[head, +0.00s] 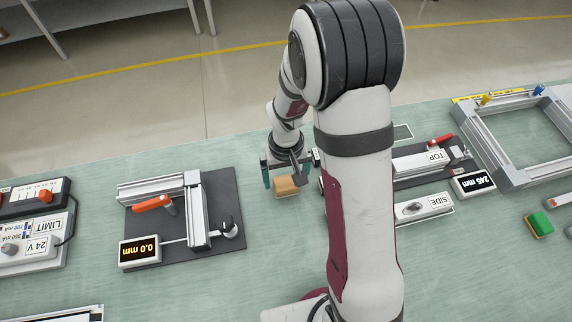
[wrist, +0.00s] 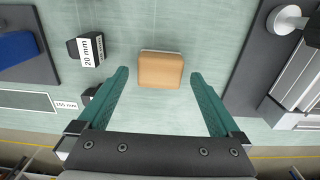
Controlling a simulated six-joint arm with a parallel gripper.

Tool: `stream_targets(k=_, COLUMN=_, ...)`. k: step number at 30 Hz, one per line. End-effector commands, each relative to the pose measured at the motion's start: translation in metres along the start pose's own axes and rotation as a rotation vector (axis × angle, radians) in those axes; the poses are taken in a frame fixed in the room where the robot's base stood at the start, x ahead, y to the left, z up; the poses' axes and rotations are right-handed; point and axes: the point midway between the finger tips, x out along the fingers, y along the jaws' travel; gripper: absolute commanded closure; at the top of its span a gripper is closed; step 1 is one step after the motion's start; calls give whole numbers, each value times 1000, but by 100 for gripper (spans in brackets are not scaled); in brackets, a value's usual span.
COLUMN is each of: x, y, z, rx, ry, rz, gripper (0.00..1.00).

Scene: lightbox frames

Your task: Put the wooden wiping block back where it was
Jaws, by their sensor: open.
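The wooden wiping block (head: 287,187) lies on the green table in the head view, just in front of my gripper. It is tan with a pale layer along one edge, and it also shows in the wrist view (wrist: 160,70). My gripper (head: 281,180) is open, with green fingers. In the wrist view my gripper (wrist: 165,80) has one fingertip to each side of the block, with gaps between. I cannot tell its exact height above the table. No outline for the block is visible under it.
A dark plate with metal rails and a "0.0 mm" display (head: 140,250) lies left of the block. A black "20 mm" block (wrist: 88,50) sits close to the left finger.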

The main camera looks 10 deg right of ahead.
Motion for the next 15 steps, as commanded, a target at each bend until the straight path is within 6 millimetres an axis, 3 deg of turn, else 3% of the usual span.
stream_targets(k=6, x=-60, y=0, z=-1, rx=0, ry=6, rz=1, gripper=0)
stream_targets(k=12, x=-90, y=0, z=1, rx=3, ry=2, rz=1, gripper=0)
stream_targets(k=15, x=-116, y=0, z=23, rx=64, ry=3, rz=-13, gripper=0)
